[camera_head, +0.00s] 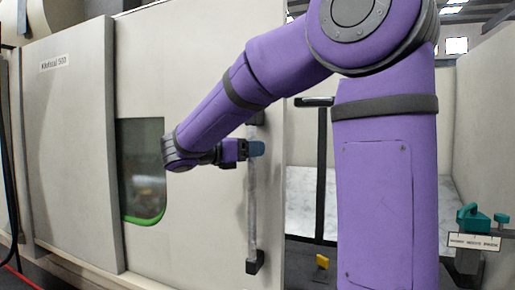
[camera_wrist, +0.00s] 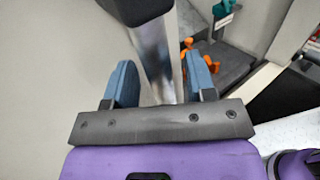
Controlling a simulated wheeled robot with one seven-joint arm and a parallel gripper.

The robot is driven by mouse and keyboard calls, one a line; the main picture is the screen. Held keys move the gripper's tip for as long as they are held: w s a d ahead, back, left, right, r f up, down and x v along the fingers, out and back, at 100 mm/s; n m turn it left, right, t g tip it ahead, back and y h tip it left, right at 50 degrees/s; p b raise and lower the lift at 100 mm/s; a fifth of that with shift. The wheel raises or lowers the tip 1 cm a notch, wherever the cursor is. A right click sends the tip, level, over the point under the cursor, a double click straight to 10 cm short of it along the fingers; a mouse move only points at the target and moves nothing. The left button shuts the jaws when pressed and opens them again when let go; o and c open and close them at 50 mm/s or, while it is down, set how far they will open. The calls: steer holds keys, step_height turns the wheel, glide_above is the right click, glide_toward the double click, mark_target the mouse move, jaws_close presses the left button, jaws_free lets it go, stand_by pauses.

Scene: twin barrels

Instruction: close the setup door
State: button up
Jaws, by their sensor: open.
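The setup door (camera_head: 200,75) is a large pale panel with a dark window, and its right edge stands beside an open gap into the machine. A vertical metal handle (camera_head: 252,205) with dark end brackets is mounted near that edge. My gripper (camera_head: 257,148) is at the upper part of the handle, with its blue fingers open. In the wrist view the handle bar (camera_wrist: 158,55) runs between the two spread fingers of my gripper (camera_wrist: 161,82), with space on both sides. I cannot tell whether either finger touches it. My arm hides part of the opening.
A second pale panel (camera_head: 68,150) labelled with a machine name stands to the left. Inside the opening are a pale lit surface (camera_head: 302,205) and a yellow piece (camera_head: 322,262). A teal fixture (camera_head: 470,217) with a label stands at the right.

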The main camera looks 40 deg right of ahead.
steer(key=shift+s+d, duration=0.2)
steer(key=shift+d, duration=0.95)
jaws_close()
